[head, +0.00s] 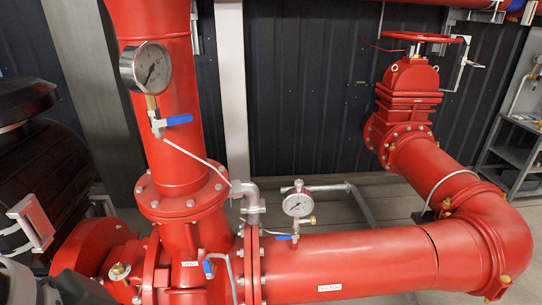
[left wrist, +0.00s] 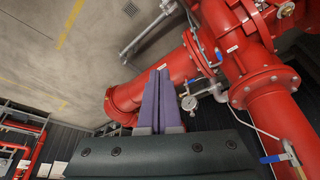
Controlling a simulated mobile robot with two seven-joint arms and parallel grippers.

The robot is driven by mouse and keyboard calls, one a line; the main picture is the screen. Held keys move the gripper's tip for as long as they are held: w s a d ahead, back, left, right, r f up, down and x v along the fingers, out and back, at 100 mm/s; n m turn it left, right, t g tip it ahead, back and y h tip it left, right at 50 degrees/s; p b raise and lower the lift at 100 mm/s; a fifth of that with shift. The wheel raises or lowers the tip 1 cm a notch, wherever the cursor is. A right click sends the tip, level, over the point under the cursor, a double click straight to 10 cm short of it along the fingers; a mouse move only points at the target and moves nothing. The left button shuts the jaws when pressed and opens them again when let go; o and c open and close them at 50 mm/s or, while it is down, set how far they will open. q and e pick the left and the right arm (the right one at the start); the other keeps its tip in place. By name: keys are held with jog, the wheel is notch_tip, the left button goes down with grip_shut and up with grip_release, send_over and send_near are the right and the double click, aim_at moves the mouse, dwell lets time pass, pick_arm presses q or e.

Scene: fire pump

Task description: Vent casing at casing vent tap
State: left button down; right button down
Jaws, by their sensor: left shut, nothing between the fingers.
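The casing vent tap (head: 209,268) sits low on the red pump casing (head: 205,235) in the head view. It has a short blue lever and a thin grey tube bending beside it. A small white label (head: 190,264) is left of it, its text too small to read surely. In the left wrist view the tap's blue lever (left wrist: 218,56) shows small, to the upper right of my fingers. My left gripper (left wrist: 159,72) is shut and empty, its purple fingers together and apart from the tap. My right gripper is in neither view.
A large gauge (head: 146,67) with a blue-levered cock (head: 178,120) is on the upright pipe. A smaller gauge (head: 298,204) stands above the suction pipe (head: 350,262). A red handwheel valve (head: 410,90) is at back right. A dark motor (head: 45,165) is at left.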

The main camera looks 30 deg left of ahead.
pick_arm(q)
jog(key=w+a+f+n+t+h+b, duration=0.1)
jog(key=w+f+n+t+b, duration=0.15)
jog(key=f+b, duration=0.45)
jog(key=w+a+f+n+t+b, duration=0.1)
jog(key=w+f+n+b, duration=0.1)
jog(key=w+f+b, duration=0.35)
jog(key=n+t+y+b, duration=0.3)
jog(key=n+t+b, duration=0.7)
jog(key=b, duration=2)
send_near(207, 269)
jog(key=s+d+r+n+g, duration=0.2)
jog(key=s+d+r, duration=0.2)
jog(key=d, duration=0.1)
jog(key=s+a+f+n+t+y+b, duration=0.1)
jog(key=a+f+n+y+b, duration=0.2)
jog(key=a+n+b, duration=0.3)
jog(key=shift+a+y+b, duration=0.6)
jog(key=shift+a+b, duration=0.3)
jog(key=shift+b, duration=0.1)
jog(key=shift+t, duration=0.25)
jog(key=w, duration=1.1)
jog(key=shift+w+d+p, duration=0.25)
jog(key=shift+w+p, duration=0.05)
jog(key=shift+p, duration=0.15)
